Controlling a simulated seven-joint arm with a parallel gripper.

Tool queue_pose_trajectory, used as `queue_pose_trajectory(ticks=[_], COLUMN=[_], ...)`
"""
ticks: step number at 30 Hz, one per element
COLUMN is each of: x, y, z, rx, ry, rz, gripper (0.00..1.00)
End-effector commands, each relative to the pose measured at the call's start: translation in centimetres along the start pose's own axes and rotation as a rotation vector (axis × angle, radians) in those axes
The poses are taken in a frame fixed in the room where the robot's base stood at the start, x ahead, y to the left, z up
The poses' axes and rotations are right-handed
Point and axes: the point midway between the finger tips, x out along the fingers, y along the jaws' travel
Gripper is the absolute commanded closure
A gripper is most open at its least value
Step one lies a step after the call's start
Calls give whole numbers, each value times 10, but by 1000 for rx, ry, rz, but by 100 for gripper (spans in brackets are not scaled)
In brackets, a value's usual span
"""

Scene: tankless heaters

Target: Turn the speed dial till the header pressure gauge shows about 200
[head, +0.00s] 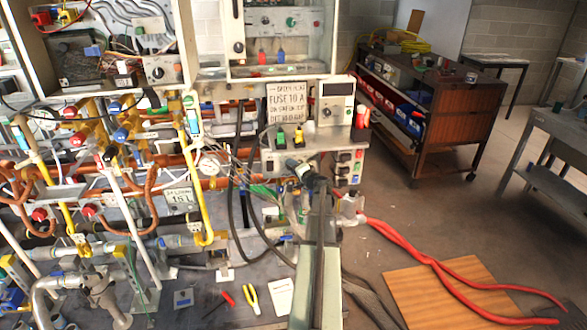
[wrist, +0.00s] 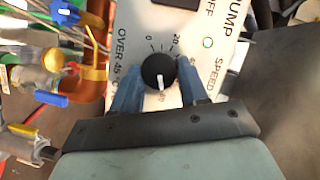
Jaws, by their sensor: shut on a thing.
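The speed dial (wrist: 158,71) is a round black knob with a white mark, on a pale panel lettered PUMP, OFF and SPEED in the wrist view. The white mark lies on the lower half of the knob in that picture. My gripper (wrist: 157,76) has one blue finger on each side of the knob and is shut on it. In the head view my gripper (head: 299,169) is at the front of the grey control box (head: 345,160) and hides the dial there. A round white gauge (head: 209,163) sits among the pipes to the left; its reading is too small to tell.
Copper and yellow pipes with valves fill the left. Red hoses (head: 430,260) run across the floor at the right, over a wooden board (head: 445,292). A brown cart (head: 440,125) stands behind. The floor between is open.

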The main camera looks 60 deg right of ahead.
Motion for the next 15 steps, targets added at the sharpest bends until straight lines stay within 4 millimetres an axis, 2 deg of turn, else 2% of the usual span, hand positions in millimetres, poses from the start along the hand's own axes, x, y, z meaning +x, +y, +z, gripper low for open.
queue_pose_trajectory(ticks=[6, 15], x=[0, 0], y=[2, 1], z=[1, 1], rx=[93, 142], ry=[-1, -1], rz=[-38, -59], gripper=[87, 87])
